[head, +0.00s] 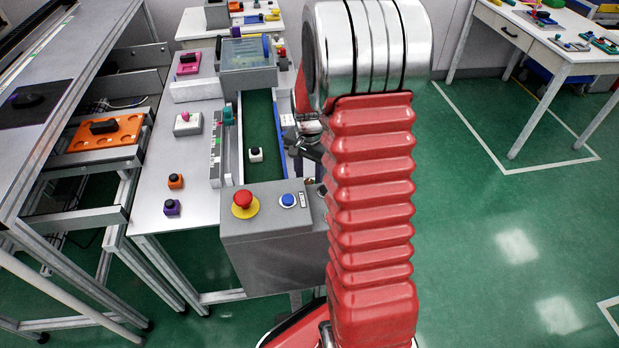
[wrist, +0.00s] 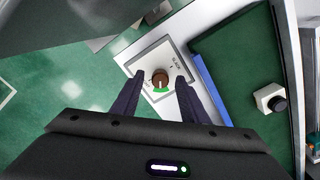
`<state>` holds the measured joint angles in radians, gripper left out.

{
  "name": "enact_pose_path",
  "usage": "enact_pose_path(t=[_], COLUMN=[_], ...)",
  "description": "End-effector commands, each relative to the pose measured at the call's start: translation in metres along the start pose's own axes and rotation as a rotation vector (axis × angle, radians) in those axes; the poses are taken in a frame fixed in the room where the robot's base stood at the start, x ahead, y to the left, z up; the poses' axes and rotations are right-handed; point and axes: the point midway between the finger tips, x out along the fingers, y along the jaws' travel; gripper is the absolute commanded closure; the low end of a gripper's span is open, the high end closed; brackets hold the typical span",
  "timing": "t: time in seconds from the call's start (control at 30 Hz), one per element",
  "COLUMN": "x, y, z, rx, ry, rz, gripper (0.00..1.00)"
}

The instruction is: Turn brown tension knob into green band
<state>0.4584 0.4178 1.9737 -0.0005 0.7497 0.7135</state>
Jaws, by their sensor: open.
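The brown tension knob (wrist: 160,76) sits on a pale square plate (wrist: 146,56) in the wrist view. A green band (wrist: 161,95) shows along the lower side of the knob. A pale pointer mark on the knob faces down toward the green; its exact alignment is too small to tell. My gripper (wrist: 158,80) is open, with one dark finger on each side of the knob and visible gaps between. Whether the fingers are down at knob height is unclear. In the head view my red arm covers most of the knob's area, and the gripper is only partly visible.
A conveyor with a dark green belt (head: 258,119) carries a white block with a black top (head: 256,154). A red emergency button (head: 243,198) and a blue button (head: 288,200) are on the grey box in front. Small blocks stand on the table at left.

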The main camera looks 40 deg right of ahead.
Motion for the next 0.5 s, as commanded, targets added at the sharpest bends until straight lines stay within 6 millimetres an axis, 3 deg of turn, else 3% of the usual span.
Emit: enact_pose_path(t=[0.5], x=[-0.081], y=[0.0], z=[-0.001], rx=[0.0], ry=[0.003], rz=[-0.003], gripper=[0.6])
